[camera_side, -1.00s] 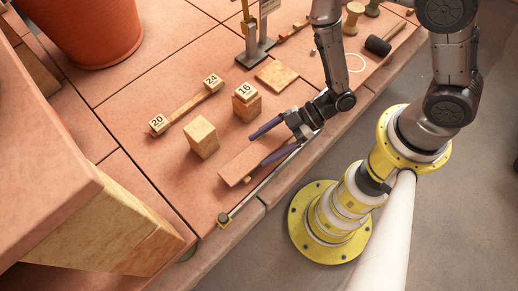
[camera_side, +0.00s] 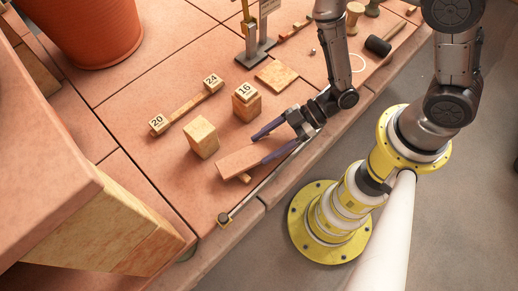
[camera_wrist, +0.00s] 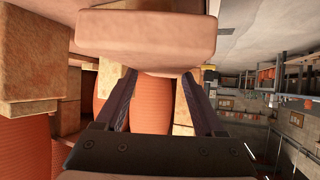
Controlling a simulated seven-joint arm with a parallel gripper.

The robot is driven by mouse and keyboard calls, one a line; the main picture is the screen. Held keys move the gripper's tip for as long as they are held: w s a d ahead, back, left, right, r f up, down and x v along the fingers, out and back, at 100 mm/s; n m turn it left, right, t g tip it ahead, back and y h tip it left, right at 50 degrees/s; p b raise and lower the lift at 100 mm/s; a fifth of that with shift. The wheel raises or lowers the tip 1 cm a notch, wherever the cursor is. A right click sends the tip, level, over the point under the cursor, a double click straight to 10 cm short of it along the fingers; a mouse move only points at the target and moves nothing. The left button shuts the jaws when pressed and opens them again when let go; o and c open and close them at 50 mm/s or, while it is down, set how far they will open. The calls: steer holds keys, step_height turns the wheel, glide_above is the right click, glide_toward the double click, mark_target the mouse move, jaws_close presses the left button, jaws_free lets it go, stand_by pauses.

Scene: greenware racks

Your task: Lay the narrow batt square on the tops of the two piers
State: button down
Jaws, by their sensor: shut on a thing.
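The narrow batt, a flat terracotta-coloured slab (camera_side: 243,160), is held at its right end by my gripper (camera_side: 273,142), whose dark fingers lie along its two sides. It appears slightly raised above the bench. In the wrist view the batt (camera_wrist: 145,45) fills the top, at the ends of my gripper's fingers (camera_wrist: 160,80). Two pale upright blocks look like the piers: a plain one (camera_side: 202,139) just behind the batt's left end, and one (camera_side: 247,110) farther back, with a block marked 16 (camera_side: 245,91) on its top. The batt is apart from both tops.
A bar (camera_side: 187,105) with end blocks marked 20 and 24 lies behind the piers. A flat tile (camera_side: 276,75) lies farther back, near a metal stand (camera_side: 256,50). A long metal rod (camera_side: 262,186) lies along the front edge. A small wooden piece (camera_side: 244,178) shows under the batt.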

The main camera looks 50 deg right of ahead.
mark_target(266, 149)
steer(key=shift+w+r, duration=0.15)
steer(key=shift+r, duration=2.35)
steer(key=shift+a, duration=0.1)
steer(key=shift+s+a, duration=0.1)
steer(key=shift+s, duration=0.1)
steer(key=shift+w+a+r+n+g, duration=0.4)
steer(key=shift+w+a+r+n, duration=0.2)
steer(key=shift+w+a+r, duration=0.3)
steer(key=w+d+r+n+g, duration=0.2)
steer(key=w+r, duration=0.5)
steer(key=w, duration=0.4)
steer(key=shift+w+d+r+y, duration=0.15)
steer(key=shift+w+r+y, duration=0.05)
steer(key=shift+w+y, duration=0.2)
